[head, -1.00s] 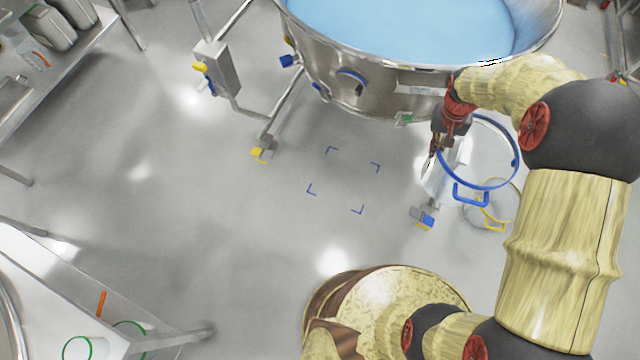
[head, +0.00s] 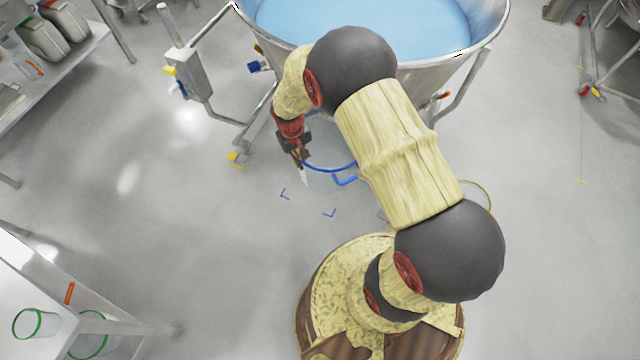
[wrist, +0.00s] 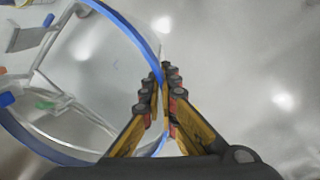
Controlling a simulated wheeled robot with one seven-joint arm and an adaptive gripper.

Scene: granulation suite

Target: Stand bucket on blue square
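The bucket (head: 319,182) is clear, with a blue rim and a blue handle. It is upright below the big steel vessel, partly hidden by my arm. My gripper (head: 301,158) is shut on its rim at the left side. In the wrist view the blue rim (wrist: 142,40) passes between the fingers (wrist: 166,85). The blue square is marked by corner lines on the floor; two near corners (head: 329,212) show just in front of the bucket, and the far ones are hidden. The bucket overlaps the square's far part in the picture. I cannot tell whether it touches the floor.
The steel vessel (head: 470,55) with blue contents stands on wheeled legs behind the bucket. A yellow-rimmed container (head: 481,190) is partly hidden behind my arm. A bench (head: 50,85) is at the left, a steel table (head: 120,328) at the front left. Left floor is clear.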

